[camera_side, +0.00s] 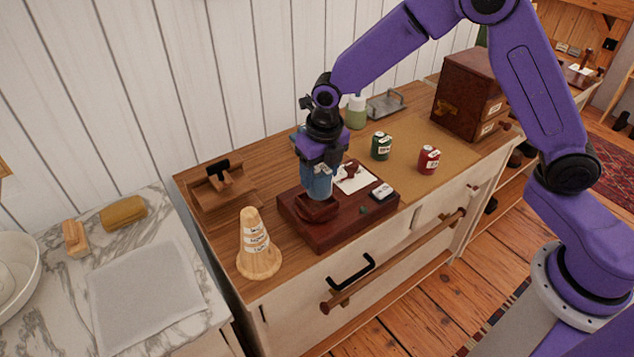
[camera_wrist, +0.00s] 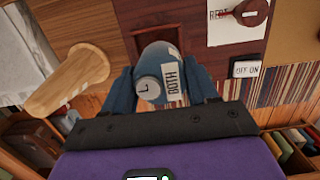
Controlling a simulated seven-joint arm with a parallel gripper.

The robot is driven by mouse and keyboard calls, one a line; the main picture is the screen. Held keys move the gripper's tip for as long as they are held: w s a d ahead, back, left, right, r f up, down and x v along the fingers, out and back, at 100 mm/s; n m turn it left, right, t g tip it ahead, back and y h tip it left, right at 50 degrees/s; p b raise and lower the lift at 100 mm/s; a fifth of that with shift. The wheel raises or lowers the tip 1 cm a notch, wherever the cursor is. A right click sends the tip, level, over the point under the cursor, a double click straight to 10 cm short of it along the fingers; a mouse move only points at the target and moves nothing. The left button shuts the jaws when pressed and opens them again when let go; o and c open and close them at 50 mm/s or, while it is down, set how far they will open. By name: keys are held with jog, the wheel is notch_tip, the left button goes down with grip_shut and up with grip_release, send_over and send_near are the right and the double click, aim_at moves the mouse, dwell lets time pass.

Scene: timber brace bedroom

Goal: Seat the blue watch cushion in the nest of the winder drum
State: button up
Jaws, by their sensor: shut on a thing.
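The blue watch cushion (camera_wrist: 158,58) is a rounded grey-blue piece with a small watch dial and a white "BOTH" label in the wrist view. My gripper (camera_wrist: 163,82) is shut on it, one blue finger on each side. The winder (camera_side: 350,226) is a low dark red-brown box on the cabinet top. Its drum nest (camera_side: 316,209) is at the left of its top, directly under my gripper (camera_side: 319,190) in the side view. The fingers hide much of the cushion there, and I cannot tell whether it touches the nest.
A pale wooden cone (camera_side: 258,246) stands close at the winder's left front. Green (camera_side: 381,146) and red (camera_side: 428,160) labelled cylinders stand behind and right, near a brown cabinet (camera_side: 468,95). A wooden stand (camera_side: 220,185) is at the left.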

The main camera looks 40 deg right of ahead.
aim_at(317, 184)
jog(key=shift+w+a+f, duration=0.1)
jog(key=shift+w+f, duration=0.05)
jog(key=shift+f, duration=0.8)
jog(key=shift+w+f, duration=0.15)
jog(key=shift+f, duration=0.8)
jog(key=shift+f, duration=0.1)
jog(key=o, duration=1.1)
jog(key=r, duration=0.4)
jog(key=s+r, duration=0.1)
jog(key=r, duration=0.7)
jog(key=shift+s, duration=0.2)
jog(key=shift+r, duration=0.1)
jog(key=shift+s, duration=0.1)
